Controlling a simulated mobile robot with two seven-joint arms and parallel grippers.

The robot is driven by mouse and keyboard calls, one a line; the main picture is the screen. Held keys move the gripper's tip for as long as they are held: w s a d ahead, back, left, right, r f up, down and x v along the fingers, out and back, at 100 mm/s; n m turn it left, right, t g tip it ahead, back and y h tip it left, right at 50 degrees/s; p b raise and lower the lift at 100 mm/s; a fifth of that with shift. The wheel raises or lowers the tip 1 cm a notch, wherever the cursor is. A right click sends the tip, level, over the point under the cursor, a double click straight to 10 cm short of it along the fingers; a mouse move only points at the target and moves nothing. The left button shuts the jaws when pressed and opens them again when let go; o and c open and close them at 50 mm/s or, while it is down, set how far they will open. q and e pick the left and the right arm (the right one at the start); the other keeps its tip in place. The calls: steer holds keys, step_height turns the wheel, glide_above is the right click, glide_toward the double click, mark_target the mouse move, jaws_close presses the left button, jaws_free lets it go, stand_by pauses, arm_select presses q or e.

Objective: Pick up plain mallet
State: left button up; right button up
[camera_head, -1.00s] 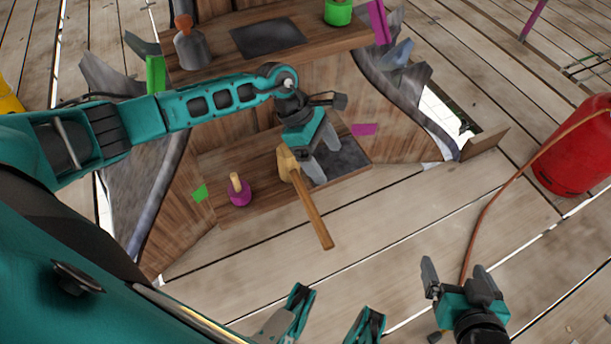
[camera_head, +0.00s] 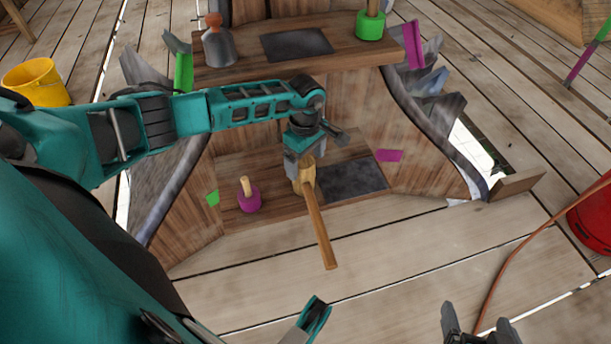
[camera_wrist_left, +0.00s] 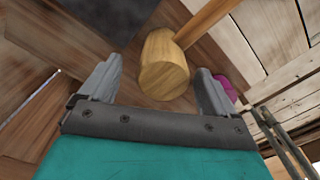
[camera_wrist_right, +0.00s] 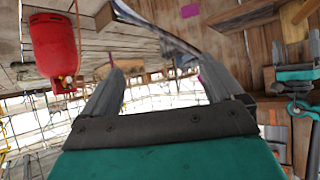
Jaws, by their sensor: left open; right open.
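The plain mallet, all bare wood, has its head (camera_head: 304,176) on the low wooden shelf (camera_head: 290,210) and its handle (camera_head: 321,230) sticking out over the front edge. My left gripper (camera_head: 303,160) is at the mallet head from above. In the left wrist view the open fingers (camera_wrist_left: 155,92) stand on either side of the mallet head (camera_wrist_left: 163,68), with a gap to each finger. A second mallet with a magenta head (camera_head: 249,202) stands to the left on the shelf. My right gripper (camera_head: 482,325) is open and empty at the bottom right, away from the shelf.
The upper shelf (camera_head: 355,55) holds a grey bell-shaped tool with an orange knob (camera_head: 218,45) and a green-headed mallet (camera_head: 370,25). A dark pad (camera_head: 352,179) lies right of the plain mallet. A yellow bucket (camera_head: 38,82) and red cylinder (camera_head: 592,225) stand on the floor.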

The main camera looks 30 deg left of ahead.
mark_target(304, 186)
arm_select(q)
steer(key=f+b, duration=0.1)
steer(key=f, duration=0.4)
steer(key=shift+s+f+b, duration=0.1)
steer(key=shift+s+b, duration=0.1)
steer(key=shift+b, duration=0.2)
steer(key=shift+f, duration=0.2)
arm_select(e)
steer(key=shift+w+a+f, duration=0.15)
steer(key=shift+a+f, duration=0.15)
steer(key=shift+a, duration=0.1)
arm_select(q)
steer(key=shift+c, duration=0.2)
